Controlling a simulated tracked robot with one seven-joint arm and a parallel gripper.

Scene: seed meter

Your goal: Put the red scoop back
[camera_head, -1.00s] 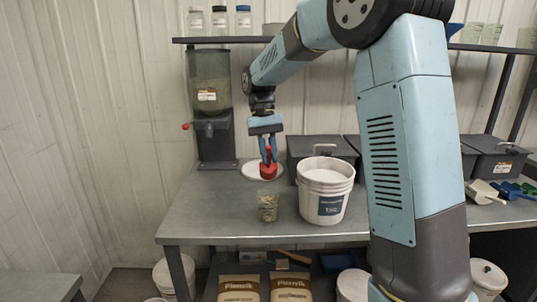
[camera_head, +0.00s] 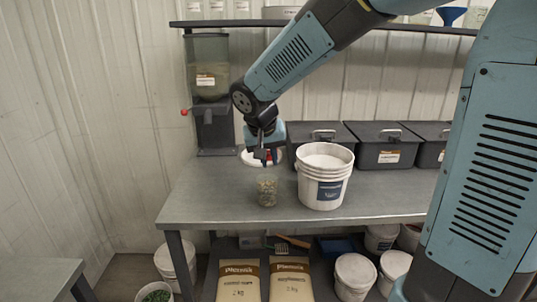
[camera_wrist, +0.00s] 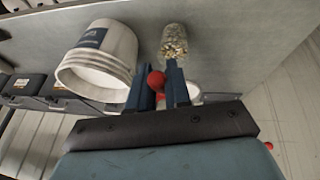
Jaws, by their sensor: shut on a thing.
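My gripper (camera_head: 264,156) is in front of the white disc at the back of the bench, above the tabletop. It is shut on the red scoop (camera_wrist: 156,81). In the wrist view, the scoop's rounded red end shows between the two dark fingers; the rest of it is mostly hidden. In the head view only a little red shows at the fingers. A clear jar of seeds (camera_head: 267,191) stands just in front of the gripper. A white bucket (camera_head: 322,190) stands to the right of it.
A seed dispenser with a red knob (camera_head: 209,105) stands at the back left. Dark lidded bins (camera_head: 385,147) line the back right. The grey bench (camera_head: 215,203) is clear at its front left. Sacks and buckets stand below. My arm covers the far right.

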